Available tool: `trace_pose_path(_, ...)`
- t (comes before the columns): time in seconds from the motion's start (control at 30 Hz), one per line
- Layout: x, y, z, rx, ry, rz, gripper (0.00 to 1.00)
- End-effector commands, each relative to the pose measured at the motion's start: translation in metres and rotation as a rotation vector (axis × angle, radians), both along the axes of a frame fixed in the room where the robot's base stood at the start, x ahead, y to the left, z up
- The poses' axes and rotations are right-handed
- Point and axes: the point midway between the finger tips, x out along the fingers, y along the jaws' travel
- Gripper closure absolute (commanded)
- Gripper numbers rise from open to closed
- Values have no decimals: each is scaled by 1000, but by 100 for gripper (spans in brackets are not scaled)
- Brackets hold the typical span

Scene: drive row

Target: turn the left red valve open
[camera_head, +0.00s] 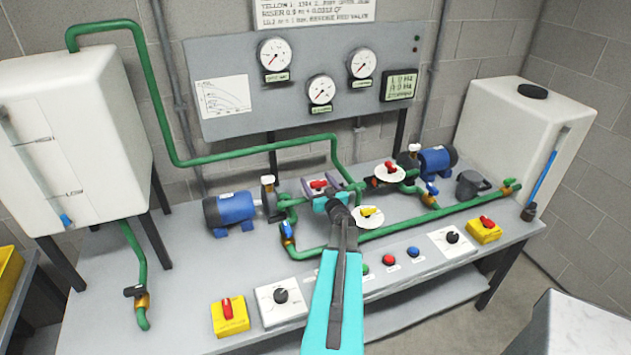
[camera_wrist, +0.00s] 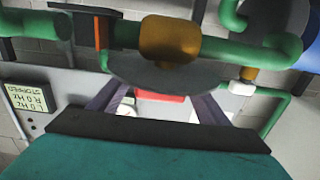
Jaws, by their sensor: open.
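The left red valve handle (camera_head: 318,184) shows just beyond the end of my arm in the head view. In the wrist view a red handle (camera_wrist: 160,96) lies between the two dark fingers of my gripper (camera_wrist: 160,106), below a grey disc (camera_wrist: 185,76) and a brass body (camera_wrist: 170,38). My gripper (camera_head: 319,189) is open, with the fingers on either side of the handle. I cannot tell whether they touch it. Part of the handle and its disc is hidden by my gripper.
A second red valve (camera_head: 390,169) and a yellow valve (camera_head: 367,211) stand close to the right, joined by green pipes (camera_head: 320,251). Blue motors (camera_head: 230,209) (camera_head: 437,161) flank them. A gauge panel (camera_head: 228,60) stands behind. White tanks (camera_head: 80,130) (camera_head: 520,130) stand at both sides.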

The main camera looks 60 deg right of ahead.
Motion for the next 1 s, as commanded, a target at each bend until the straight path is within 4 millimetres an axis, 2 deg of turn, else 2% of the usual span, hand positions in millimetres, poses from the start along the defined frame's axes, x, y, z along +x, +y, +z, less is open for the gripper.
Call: trace_pose_path(1.0,-83,59,-1,1,1,-2,30)
